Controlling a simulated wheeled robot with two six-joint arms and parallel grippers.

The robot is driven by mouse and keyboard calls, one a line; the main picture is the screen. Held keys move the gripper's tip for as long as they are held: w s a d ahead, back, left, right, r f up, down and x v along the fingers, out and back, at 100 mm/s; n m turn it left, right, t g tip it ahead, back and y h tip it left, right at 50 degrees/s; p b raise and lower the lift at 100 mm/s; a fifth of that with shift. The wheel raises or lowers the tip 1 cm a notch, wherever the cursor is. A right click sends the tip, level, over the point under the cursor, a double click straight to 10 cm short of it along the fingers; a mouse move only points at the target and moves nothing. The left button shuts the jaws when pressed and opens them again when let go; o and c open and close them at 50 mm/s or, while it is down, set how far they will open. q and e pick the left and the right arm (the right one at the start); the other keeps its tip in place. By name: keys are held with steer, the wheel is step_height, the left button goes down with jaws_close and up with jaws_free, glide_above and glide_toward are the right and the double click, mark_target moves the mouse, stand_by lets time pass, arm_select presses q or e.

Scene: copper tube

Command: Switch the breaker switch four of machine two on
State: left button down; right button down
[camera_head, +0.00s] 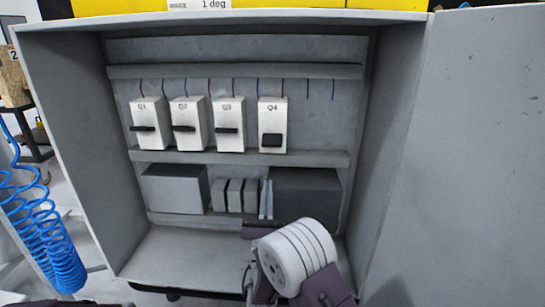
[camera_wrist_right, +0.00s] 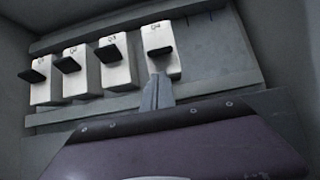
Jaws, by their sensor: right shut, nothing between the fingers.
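Breaker Q4 (camera_head: 272,118) is the rightmost white box on the cabinet's back wall. Its black lever (camera_head: 272,140) sits low on its front, centred and blocky, unlike the other levers, which show as thin bars. In the wrist view the Q4 lever (camera_wrist_right: 160,51) sticks out above my fingertips. My right gripper (camera_head: 267,187) comes up from below with its pale fingers closed together and empty. In the wrist view the fingertips (camera_wrist_right: 159,76) overlap the lower part of the Q4 box. I cannot tell whether they touch it. My left gripper is not in view.
Breakers Q1 (camera_head: 147,115), Q2 (camera_head: 187,113) and Q3 (camera_head: 229,113) stand left of Q4. Grey blocks (camera_head: 176,188) sit on the lower row. The cabinet's side wall and open door (camera_head: 480,150) bound the right. Blue coiled hose (camera_head: 45,240) hangs at left.

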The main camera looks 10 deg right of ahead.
mark_target(272, 140)
steer(key=p+x, duration=0.6)
steer(key=x, duration=0.3)
steer(key=shift+w+d, duration=0.1)
steer(key=shift+w+d+r, duration=0.1)
steer(key=shift+w+r, duration=0.15)
steer(key=shift+w, duration=0.05)
steer(key=shift+p, duration=0.3)
